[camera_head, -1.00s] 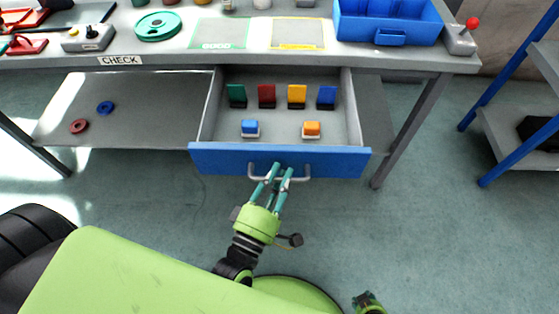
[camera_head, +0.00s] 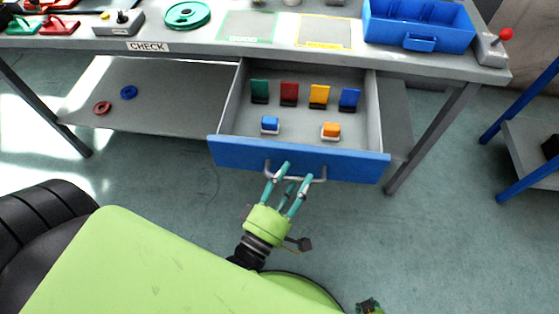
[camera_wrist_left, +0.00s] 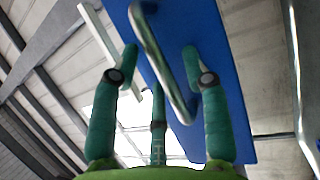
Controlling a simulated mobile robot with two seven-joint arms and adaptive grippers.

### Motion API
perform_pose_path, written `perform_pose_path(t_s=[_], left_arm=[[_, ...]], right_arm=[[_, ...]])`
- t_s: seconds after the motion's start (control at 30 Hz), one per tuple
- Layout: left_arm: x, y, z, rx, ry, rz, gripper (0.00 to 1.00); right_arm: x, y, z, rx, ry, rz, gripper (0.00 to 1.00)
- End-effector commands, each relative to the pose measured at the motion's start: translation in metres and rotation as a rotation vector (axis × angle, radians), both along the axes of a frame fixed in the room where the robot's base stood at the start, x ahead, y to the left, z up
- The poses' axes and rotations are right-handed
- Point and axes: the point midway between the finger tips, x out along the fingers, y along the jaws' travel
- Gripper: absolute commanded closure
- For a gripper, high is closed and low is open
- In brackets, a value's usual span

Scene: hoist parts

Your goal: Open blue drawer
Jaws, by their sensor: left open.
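The blue drawer (camera_head: 235,152) under the bench is pulled out, its grey inside showing. Its silver handle (camera_head: 322,175) is on the blue front. My left gripper (camera_head: 296,173) is open at the handle, with its teal fingers spread. In the left wrist view the handle (camera_wrist_left: 163,62) runs between the spread fingers of the left gripper (camera_wrist_left: 161,56), with gaps visible, in front of the blue drawer front (camera_wrist_left: 215,55). A small green and dark part at the bottom edge of the head view seems to be my right gripper (camera_head: 369,307); its fingers cannot be made out.
The bench top (camera_head: 190,42) carries a blue bin (camera_head: 455,38) and a red-knobbed joystick (camera_head: 505,36). A bench leg (camera_head: 435,135) stands right of the drawer. Floor in front is clear.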

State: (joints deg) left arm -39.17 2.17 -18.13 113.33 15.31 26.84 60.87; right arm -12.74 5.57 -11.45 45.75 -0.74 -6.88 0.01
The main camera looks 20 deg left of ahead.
Motion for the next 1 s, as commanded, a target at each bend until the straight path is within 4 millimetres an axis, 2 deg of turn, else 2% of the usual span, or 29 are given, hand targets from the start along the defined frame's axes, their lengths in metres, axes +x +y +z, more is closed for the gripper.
perform_pose_path(t_s=[0.3, 0.5, 0.7, 1.0], left_arm=[[-0.065, 0.007, -0.012, 0.001, 0.006, -0.003, 0.54], [-0.097, 0.011, -0.017, 0.002, 0.005, -0.002, 0.54], [-0.108, 0.013, -0.018, 0.000, 0.001, 0.000, 0.54], [-0.109, 0.013, -0.019, 0.000, 0.001, -0.001, 0.54]], right_arm=[[0.001, -0.001, 0.000, 0.000, -0.002, 0.000, 0.60], [0.001, -0.001, 0.000, -0.001, -0.002, -0.001, 0.60], [0.001, -0.001, 0.000, -0.001, -0.002, -0.001, 0.60], [0.001, -0.001, 0.000, -0.001, -0.002, -0.001, 0.60]])
